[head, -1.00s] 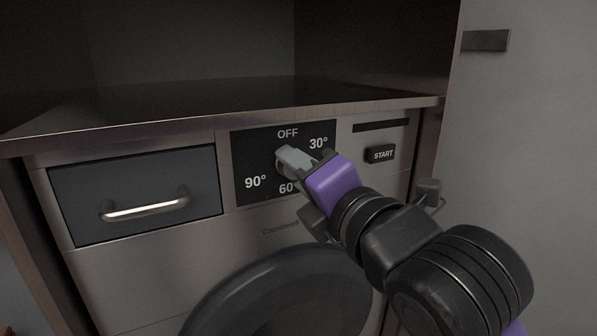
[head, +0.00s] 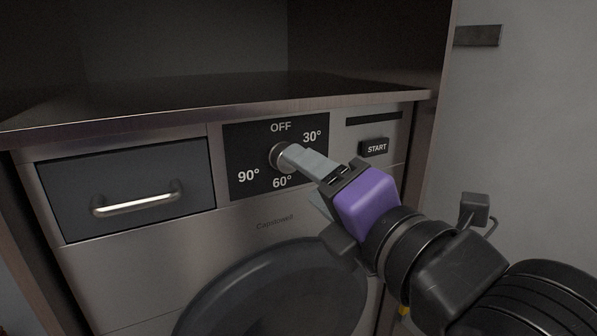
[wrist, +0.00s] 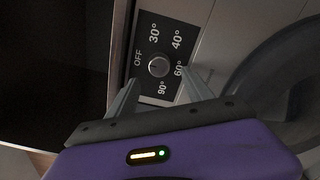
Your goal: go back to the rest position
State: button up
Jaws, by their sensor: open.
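My gripper (head: 305,162) is in front of the washing machine's dial panel, with its purple body to the lower right of the panel. In the wrist view my gripper (wrist: 162,86) shows two grey fingers spread wide with nothing between them. The round dial knob (wrist: 158,67) lies beyond the fingertips, in line with the gap. In the head view the knob (head: 273,156) is partly hidden behind a finger. The panel (head: 240,140) carries OFF, 30°, 60° and 90°; 40° shows only in the wrist view. I cannot tell where the knob points.
A START button (head: 374,148) is right of the panel. A closed drawer (head: 70,185) with a metal handle (head: 140,205) is at left. The dark round door (head: 270,295) is below. A worktop (head: 180,98) juts out above.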

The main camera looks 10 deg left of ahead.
jog(key=shift+v, duration=0.95)
